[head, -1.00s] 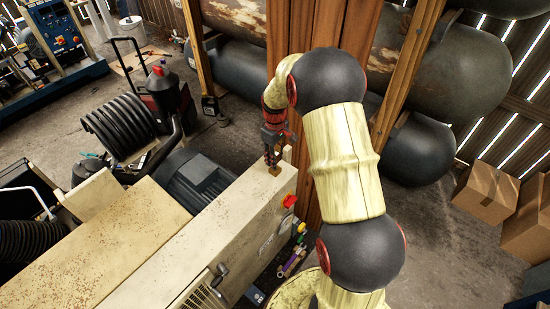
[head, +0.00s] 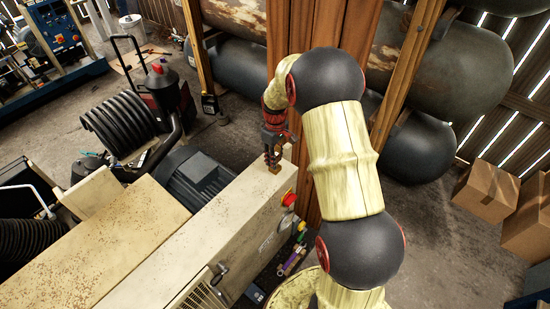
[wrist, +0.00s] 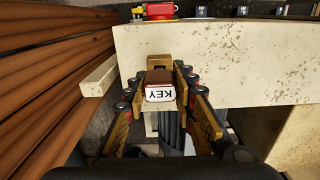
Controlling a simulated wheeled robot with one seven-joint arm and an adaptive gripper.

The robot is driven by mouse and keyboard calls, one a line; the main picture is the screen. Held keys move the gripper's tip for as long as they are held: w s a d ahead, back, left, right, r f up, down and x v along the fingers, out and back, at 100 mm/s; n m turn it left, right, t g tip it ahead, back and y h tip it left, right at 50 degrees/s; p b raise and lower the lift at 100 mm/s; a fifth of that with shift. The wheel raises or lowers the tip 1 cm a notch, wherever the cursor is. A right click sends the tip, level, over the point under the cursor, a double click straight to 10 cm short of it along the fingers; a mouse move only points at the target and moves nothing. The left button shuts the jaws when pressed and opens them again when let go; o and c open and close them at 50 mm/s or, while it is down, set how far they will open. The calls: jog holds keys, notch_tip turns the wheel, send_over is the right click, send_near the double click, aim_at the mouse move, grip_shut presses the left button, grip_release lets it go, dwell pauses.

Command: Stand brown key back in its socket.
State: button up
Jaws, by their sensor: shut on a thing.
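The brown key (wrist: 160,78), with a white tag reading KEY upside down, is between the fingers of my gripper (wrist: 160,100) in the wrist view. My gripper is shut on it. A yellowish-brown block (wrist: 159,61), which looks like the socket, sits just beyond the key at the edge of the cream cabinet. In the head view my gripper (head: 272,153) points down over the far end of the cabinet top, with the small brown block (head: 275,168) right below the fingertips. Whether the key is inside the socket or only above it, I cannot tell.
The cream cabinet (head: 215,225) carries a red knob (head: 289,199) close to my gripper, also in the wrist view (wrist: 158,11). A wooden post (head: 310,180) stands close on the right. A dark finned motor (head: 195,178) lies left of the cabinet.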

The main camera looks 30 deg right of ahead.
jog(key=shift+f+b, duration=0.35)
jog(key=shift+f, duration=0.5)
dwell(0.3)
jog(key=o, duration=1.2)
jog(key=shift+o, duration=0.2)
notch_tip(320, 180, up, 12)
dwell(0.4)
